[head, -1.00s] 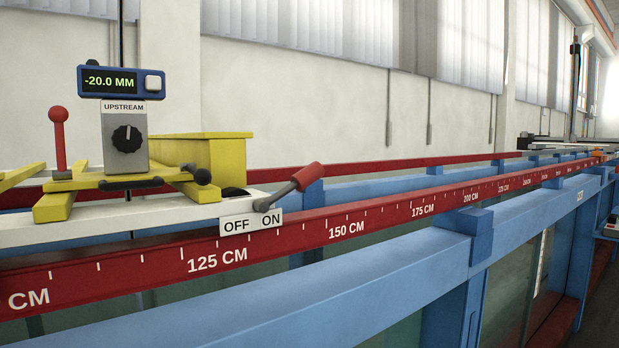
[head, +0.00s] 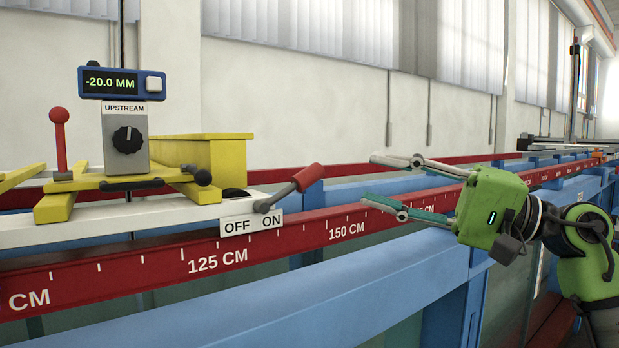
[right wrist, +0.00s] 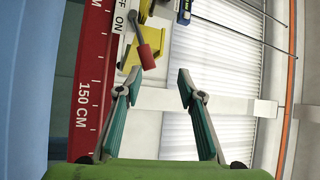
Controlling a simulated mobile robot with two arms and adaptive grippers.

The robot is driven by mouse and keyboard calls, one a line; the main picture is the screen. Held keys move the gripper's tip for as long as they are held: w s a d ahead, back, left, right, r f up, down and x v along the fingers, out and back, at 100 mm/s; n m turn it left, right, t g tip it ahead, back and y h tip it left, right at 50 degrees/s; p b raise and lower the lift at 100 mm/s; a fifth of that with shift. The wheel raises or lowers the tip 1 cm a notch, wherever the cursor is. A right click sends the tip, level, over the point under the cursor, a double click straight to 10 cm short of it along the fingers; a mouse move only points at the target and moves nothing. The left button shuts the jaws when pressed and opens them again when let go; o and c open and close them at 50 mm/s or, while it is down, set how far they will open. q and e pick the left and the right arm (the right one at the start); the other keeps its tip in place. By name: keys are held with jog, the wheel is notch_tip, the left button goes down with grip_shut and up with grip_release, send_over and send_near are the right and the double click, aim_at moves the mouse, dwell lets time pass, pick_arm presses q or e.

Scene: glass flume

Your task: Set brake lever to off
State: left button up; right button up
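The brake lever (head: 291,188) has a grey arm and a red grip, and it leans to the right, toward the ON side of the OFF/ON label (head: 251,223). In the right wrist view the lever's red grip (right wrist: 147,56) is just beyond the fingertips, nearer the left one. My right gripper (head: 368,180) is open and empty, to the right of the lever, with its fingers pointing left toward it. It also shows open in the right wrist view (right wrist: 158,78). The gripper and lever look apart. My left gripper is not in view.
The white carriage (head: 130,222) carries yellow blocks (head: 205,160), a red-knobbed lever (head: 59,140), a dial box (head: 125,140) and a display reading -20.0 MM (head: 110,82). The red ruled rail (head: 280,240) and blue flume frame (head: 380,270) run below. Space above the rail is free.

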aim_at(318, 176)
jog(key=w+a+n+h+p, duration=0.1)
jog(key=a+p, duration=0.1)
jog(key=a, duration=0.1)
jog(key=w+a+n+p, duration=0.1)
jog(key=w+a+p, duration=0.1)
jog(key=a, duration=0.1)
jog(key=w+a+h+p, duration=0.1)
jog(key=a+p, duration=0.1)
jog(key=a, duration=0.2)
jog(key=shift+w+r+n+h, duration=0.2)
jog(key=shift+w+n+h, duration=0.1)
jog(key=shift+w+n, duration=0.1)
jog(key=shift+w+a+f, duration=0.2)
jog(key=shift+w+a, duration=0.05)
jog(key=shift+a, duration=0.25)
grip_shut()
